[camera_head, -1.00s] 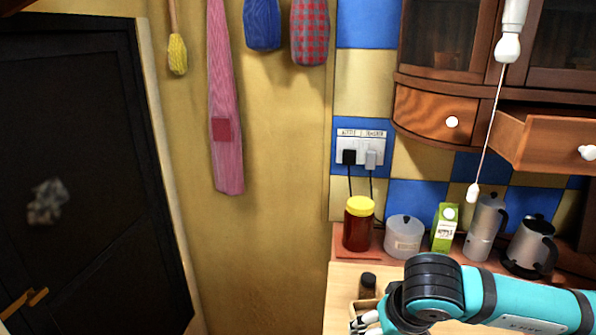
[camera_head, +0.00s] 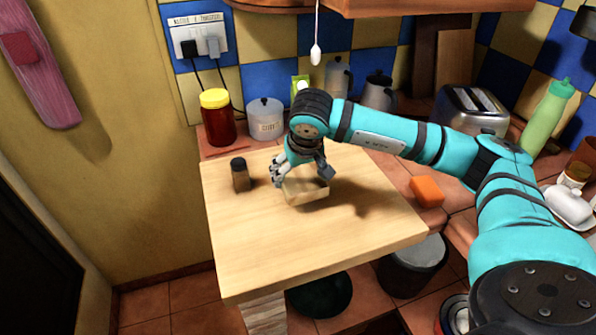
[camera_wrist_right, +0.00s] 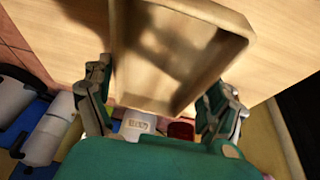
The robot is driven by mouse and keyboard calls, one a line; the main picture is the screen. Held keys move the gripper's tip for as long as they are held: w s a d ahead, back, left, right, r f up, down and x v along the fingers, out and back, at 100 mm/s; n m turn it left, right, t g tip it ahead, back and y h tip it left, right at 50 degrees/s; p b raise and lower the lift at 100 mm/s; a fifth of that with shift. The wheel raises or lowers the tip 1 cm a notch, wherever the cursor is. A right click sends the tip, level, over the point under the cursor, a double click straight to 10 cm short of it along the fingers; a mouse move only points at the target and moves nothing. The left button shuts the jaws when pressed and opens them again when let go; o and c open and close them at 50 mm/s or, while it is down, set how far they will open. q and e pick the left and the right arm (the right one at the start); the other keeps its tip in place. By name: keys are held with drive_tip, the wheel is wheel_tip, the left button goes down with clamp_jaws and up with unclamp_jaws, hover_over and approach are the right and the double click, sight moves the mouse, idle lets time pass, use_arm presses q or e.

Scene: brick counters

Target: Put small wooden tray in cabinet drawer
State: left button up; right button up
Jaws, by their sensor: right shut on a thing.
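The small wooden tray (camera_head: 308,191) is pale and shallow, at the far part of the wooden table, with a shadow to its right. My right gripper (camera_head: 302,174) is shut on it. In the right wrist view, the tray (camera_wrist_right: 165,100) fills the upper middle, its hollow facing the camera, with the gripper's fingers (camera_wrist_right: 163,108) at its two sides. I cannot tell exactly how far it is above the tabletop. The cabinet drawer (camera_head: 430,8) shows only as a brown underside at the top edge; its inside is out of view. My left gripper is not in view.
A spice bottle (camera_head: 240,174) stands on the table (camera_head: 270,250) left of the tray. A red jar (camera_head: 217,120), a white canister (camera_head: 265,120) and a kettle (camera_head: 378,92) stand behind. A lamp cord pull (camera_head: 316,54) hangs above. An orange sponge (camera_head: 427,191) lies right. The table's front is clear.

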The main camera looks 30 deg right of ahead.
sight(299, 174)
drive_tip(key=shift+w+d+f, duration=0.1)
drive_tip(key=shift+w+d, duration=0.25)
drive_tip(key=shift+w, duration=0.25)
drive_tip(key=shift+w+d+f, duration=0.1)
drive_tip(key=shift+w+d, duration=0.2)
drive_tip(key=shift+w, duration=0.25)
drive_tip(key=shift+f+p, duration=0.45)
drive_tip(key=shift+f, duration=1.2)
drive_tip(key=shift+f, duration=0.1)
drive_tip(key=o, duration=1)
drive_tip(key=shift+o, duration=0.2)
